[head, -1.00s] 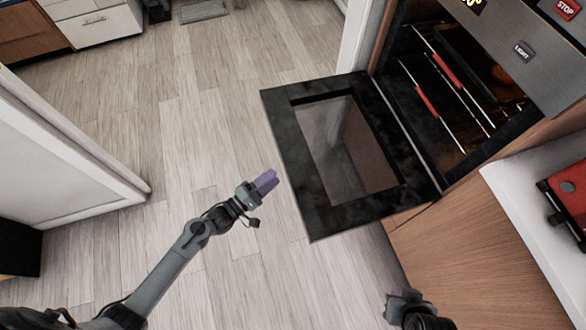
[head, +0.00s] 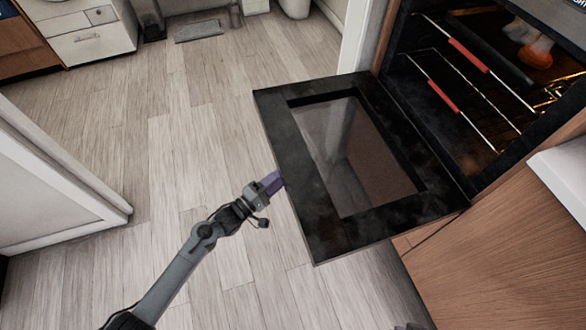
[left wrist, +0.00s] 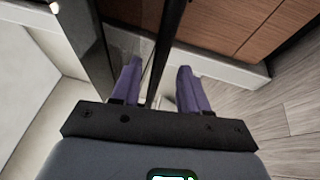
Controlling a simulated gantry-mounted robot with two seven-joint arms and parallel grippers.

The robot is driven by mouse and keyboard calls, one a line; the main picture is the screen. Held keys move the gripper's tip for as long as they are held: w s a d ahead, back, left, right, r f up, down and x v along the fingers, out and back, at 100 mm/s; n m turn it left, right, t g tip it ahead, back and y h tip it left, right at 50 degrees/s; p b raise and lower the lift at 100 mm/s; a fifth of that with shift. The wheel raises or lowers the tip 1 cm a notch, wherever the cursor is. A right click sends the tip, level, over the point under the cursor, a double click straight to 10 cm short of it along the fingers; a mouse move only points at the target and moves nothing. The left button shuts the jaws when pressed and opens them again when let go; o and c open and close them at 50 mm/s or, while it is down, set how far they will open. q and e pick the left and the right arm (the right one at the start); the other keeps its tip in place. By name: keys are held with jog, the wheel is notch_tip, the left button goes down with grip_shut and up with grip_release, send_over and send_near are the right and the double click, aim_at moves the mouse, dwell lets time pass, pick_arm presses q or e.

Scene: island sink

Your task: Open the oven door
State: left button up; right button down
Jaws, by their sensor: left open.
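The oven door (head: 405,215) is folded down and stands wide open, with its dark glass window facing up. The oven (head: 470,70) behind it shows a lit interior with racks. My left gripper (head: 272,182) is at the door's outer left edge in the head view. In the left wrist view its purple fingers (left wrist: 158,82) are open, and a thin dark edge (left wrist: 170,35), which looks like the door's, runs between them. Whether a finger touches it I cannot tell. My right gripper is not clearly visible; only a small dark bit shows at the bottom edge of the head view.
Inside the oven are racks with red front strips (head: 468,55) and an orange item (head: 535,55). A wooden cabinet front (head: 500,240) is right of the door. A white panel (head: 50,190) stands at the left. The wood floor (head: 190,120) between is clear.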

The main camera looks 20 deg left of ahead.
pick_arm(q)
jog(key=b+x, duration=0.2)
jog(key=x, duration=0.3)
jog(key=shift+w+f, duration=0.1)
jog(key=shift+w, duration=0.05)
jog(key=shift+b+x, duration=0.3)
jog(key=shift+x, duration=0.5)
grip_shut()
